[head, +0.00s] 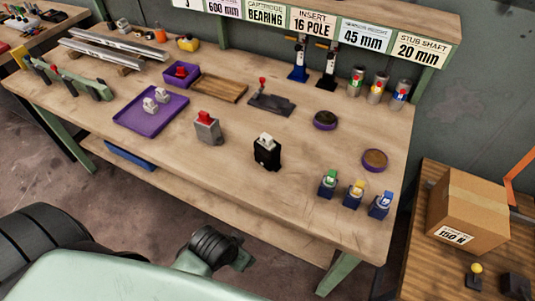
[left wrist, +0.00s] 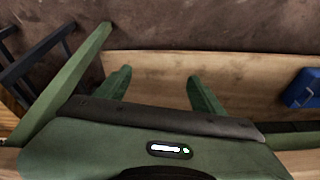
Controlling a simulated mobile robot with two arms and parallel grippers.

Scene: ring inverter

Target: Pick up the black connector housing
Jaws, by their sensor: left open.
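The black connector housing (head: 266,157) stands upright on the wooden workbench (head: 330,222), near the middle of its front half, with a whitish piece on top. Nothing touches it. My left gripper (left wrist: 157,78) shows in the left wrist view with its two green fingers spread and nothing between them. It is over the bare wooden surface of the lower shelf, away from the housing. In the head view a dark wrist part of mine is below the bench's front edge; its fingertips are not clear. The housing is not in the left wrist view. My right gripper is not seen.
A grey housing with a red top (head: 207,129) stands left of the black one. A purple tray (head: 128,122) with white pieces lies farther left. Several small blue-based parts stand to the right. A blue bin (head: 130,156) sits on the lower shelf. A cardboard box (head: 470,205) is at right.

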